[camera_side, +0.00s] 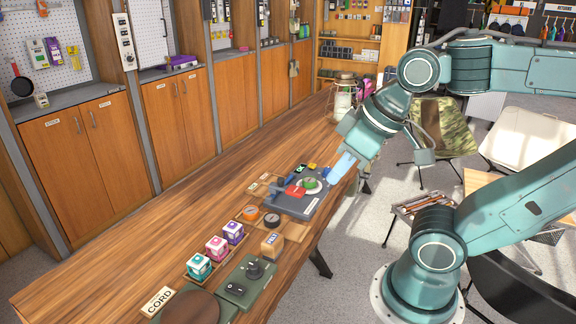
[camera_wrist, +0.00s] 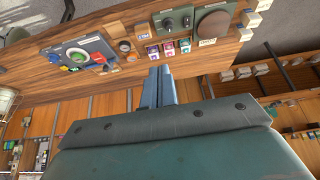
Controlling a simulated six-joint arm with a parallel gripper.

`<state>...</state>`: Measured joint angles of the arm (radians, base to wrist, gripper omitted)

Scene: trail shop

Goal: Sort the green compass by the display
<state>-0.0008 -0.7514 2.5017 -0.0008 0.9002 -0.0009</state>
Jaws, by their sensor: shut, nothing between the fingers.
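The green compass appears to be the round green item (camera_side: 309,184) on a dark grey board (camera_side: 318,201) on the wooden counter. In the wrist view a green round item (camera_wrist: 79,57) sits on that board, upper left. A red piece (camera_side: 295,192) and a blue piece lie close beside it. My gripper (camera_side: 342,167) has pale blue fingers and is shut and empty, just right of the green item in the side view. In the wrist view its fingertips (camera_wrist: 157,72) point up toward the counter edge, apart from the board. Which thing is the display, I cannot tell.
Teal, pink and purple boxes (camera_side: 216,246) stand in a row on the counter (camera_side: 120,262). Orange and black round items (camera_side: 250,212) sit nearby. A green board with dark knobs (camera_side: 236,289) and a brown disc (camera_side: 190,308) are at the front. A lantern (camera_side: 343,98) stands behind my gripper.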

